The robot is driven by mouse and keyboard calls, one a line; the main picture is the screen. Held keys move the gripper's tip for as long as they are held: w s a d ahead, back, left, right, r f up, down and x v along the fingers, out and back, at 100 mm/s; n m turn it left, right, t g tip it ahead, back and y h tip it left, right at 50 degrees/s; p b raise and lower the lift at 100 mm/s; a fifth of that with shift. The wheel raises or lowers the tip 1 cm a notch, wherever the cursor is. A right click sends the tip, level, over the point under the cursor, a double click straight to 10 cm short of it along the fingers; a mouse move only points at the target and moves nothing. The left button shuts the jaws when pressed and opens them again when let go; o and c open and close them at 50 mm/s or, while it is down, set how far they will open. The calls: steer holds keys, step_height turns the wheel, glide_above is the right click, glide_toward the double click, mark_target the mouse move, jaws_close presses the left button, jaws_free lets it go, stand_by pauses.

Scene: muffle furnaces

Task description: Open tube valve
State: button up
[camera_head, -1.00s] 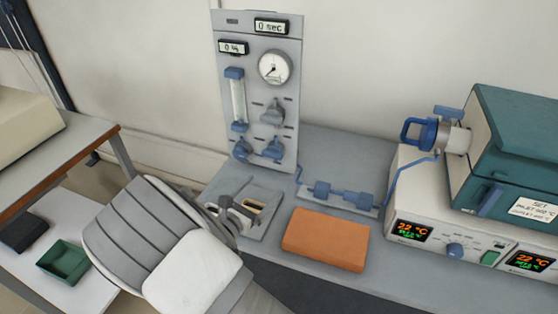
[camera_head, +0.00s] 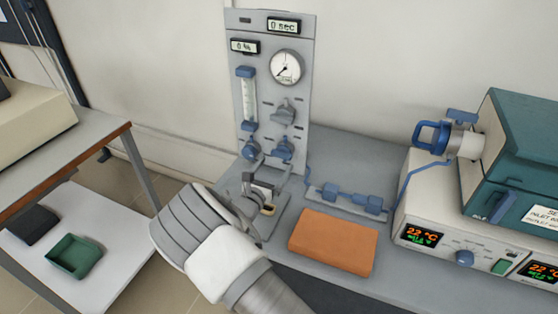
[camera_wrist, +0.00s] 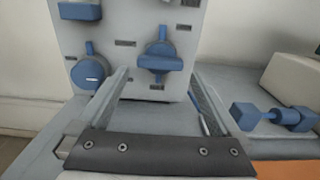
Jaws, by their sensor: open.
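The grey upright gas panel (camera_head: 272,60) carries two blue valve knobs low on its face. The left knob (camera_head: 250,150) is round; the right knob (camera_head: 283,149) has a bar-like handle. In the wrist view the round knob (camera_wrist: 90,74) is at left and the bar knob (camera_wrist: 160,62) is near the middle. A tube fitting (camera_head: 346,198) with two blue parts lies to the right of the panel; it also shows in the wrist view (camera_wrist: 271,117). I cannot tell which is the tube valve. My gripper (camera_head: 258,182) is open and empty, in front of and below the knobs.
An orange block (camera_head: 333,241) lies on the bench right of my gripper. A teal furnace (camera_head: 525,150) on a control base with a blue-handled port (camera_head: 437,138) stands at right. A lower side table with a green tray (camera_head: 75,255) is at left.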

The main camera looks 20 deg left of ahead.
mark_target(279, 157)
steer(key=shift+w+d, duration=0.2)
steer(key=shift+w, duration=1.9)
steer(key=c, duration=1.1)
steer(key=shift+c, duration=0.2)
steer(key=shift+f+m+b, duration=0.1)
steer(key=shift+m+b, duration=0.35)
steer(key=shift+m, duration=0.05)
steer(key=m+b, duration=0.5)
steer(key=b, duration=0.2)
steer(key=m+b, duration=0.6)
steer(key=b, duration=0.1)
steer(key=m+b, duration=0.6)
steer(key=b, duration=0.2)
steer(key=shift+a, duration=0.25)
steer(key=shift+r, duration=0.25)
